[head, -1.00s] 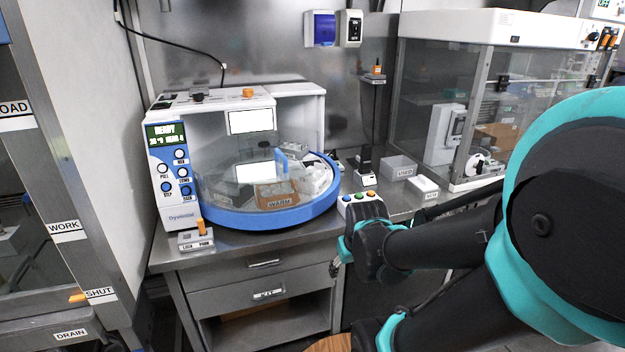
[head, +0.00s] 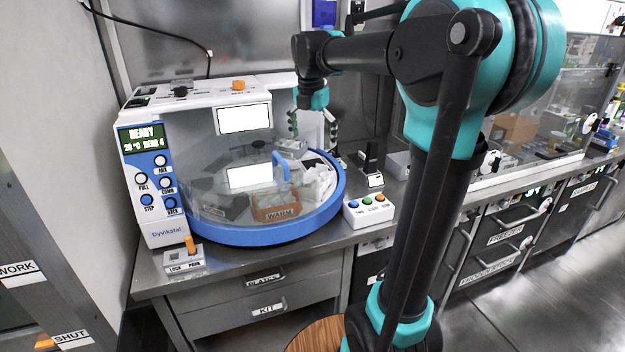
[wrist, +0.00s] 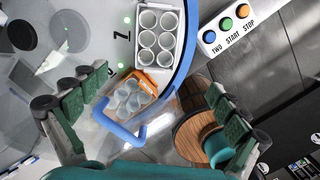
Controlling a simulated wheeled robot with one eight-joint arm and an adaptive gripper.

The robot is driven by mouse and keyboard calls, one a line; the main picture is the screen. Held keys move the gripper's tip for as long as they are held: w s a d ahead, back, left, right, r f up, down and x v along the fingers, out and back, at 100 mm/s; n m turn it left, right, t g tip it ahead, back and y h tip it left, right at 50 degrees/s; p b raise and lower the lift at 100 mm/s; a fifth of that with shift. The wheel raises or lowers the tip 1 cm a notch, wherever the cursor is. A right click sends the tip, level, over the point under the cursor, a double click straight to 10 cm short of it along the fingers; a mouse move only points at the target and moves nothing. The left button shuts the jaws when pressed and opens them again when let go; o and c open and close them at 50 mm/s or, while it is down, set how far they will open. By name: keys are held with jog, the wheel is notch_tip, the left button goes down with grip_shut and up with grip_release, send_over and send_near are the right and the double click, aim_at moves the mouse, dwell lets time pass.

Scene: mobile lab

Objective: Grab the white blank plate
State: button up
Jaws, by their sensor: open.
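A white plate (wrist: 158,36) with several round wells sits on the round carousel, near its blue rim, in the wrist view. A white plate, likely the same one, shows at the carousel's right side in the head view (head: 319,182). I cannot read any mark that says it is blank. An orange holder (wrist: 131,97) with round wells sits close to it; in the head view it is labelled WARM (head: 280,206). My gripper (head: 312,124) is open and empty above the machine's right rear part. In the wrist view its fingers (wrist: 148,85) are wide apart, touching neither plate.
A clear cover with a blue handle (head: 283,167) spans part of the carousel. The blue rim (head: 262,234) surrounds it. A button box (head: 369,210) stands to the right on the steel bench.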

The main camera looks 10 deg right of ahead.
jog(key=shift+n, duration=0.7)
jog(key=w+f, duration=0.1)
jog(key=f, duration=0.4)
jog(key=w+f, duration=0.1)
jog(key=f, duration=0.4)
jog(key=w+d+f, duration=0.1)
jog(key=f, duration=0.5)
jog(key=shift+w, duration=0.1)
jog(key=c, duration=1.3)
